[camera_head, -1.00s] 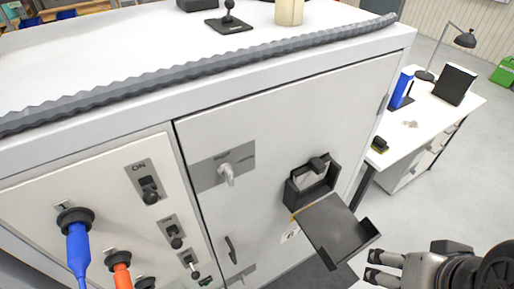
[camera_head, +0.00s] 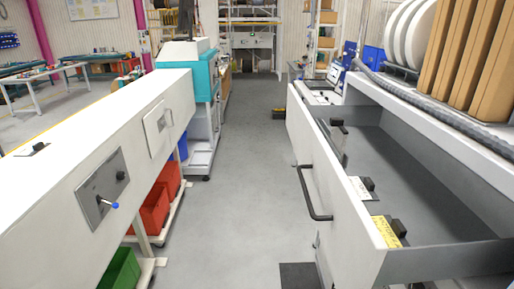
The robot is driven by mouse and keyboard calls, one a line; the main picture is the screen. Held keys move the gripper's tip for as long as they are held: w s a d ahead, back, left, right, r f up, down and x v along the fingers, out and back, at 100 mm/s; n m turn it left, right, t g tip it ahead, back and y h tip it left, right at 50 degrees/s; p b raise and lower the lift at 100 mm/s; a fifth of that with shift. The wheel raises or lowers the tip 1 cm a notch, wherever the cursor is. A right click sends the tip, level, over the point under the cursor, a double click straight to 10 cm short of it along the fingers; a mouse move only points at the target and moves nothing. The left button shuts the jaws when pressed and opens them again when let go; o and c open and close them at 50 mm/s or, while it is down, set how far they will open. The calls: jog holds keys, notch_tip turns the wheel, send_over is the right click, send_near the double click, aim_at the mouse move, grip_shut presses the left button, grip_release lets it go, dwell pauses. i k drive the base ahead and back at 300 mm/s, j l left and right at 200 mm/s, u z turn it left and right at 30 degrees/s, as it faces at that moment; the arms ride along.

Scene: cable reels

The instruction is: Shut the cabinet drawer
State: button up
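The cabinet drawer (camera_head: 335,200) is pulled out on the right side of the head view, with its long white front panel facing the aisle. A dark bar handle (camera_head: 311,193) is on that front. The drawer's grey interior (camera_head: 405,176) is visible, with several dark clips and a yellow-labelled piece (camera_head: 387,231) along the inner side of the front. The cabinet top (camera_head: 430,105) lies behind and above the drawer. My gripper is not in view now.
The grey floor aisle (camera_head: 238,200) ahead is clear. A long white machine (camera_head: 90,150) with a switch panel runs along the left, with red bins (camera_head: 153,207) and a green bin (camera_head: 121,270) below. A teal-and-white machine (camera_head: 190,80) stands further on. Reels and boards stand upper right.

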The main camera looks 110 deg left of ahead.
aim_at(457, 224)
jog(key=u, duration=3.4)
jog(key=i+j, duration=0.1)
jog(key=i, duration=0.3)
jog(key=i+j+z, duration=0.1)
jog(key=i, duration=0.3)
jog(key=i+j, duration=0.15)
jog(key=i, duration=0.25)
jog(key=l+z, duration=0.05)
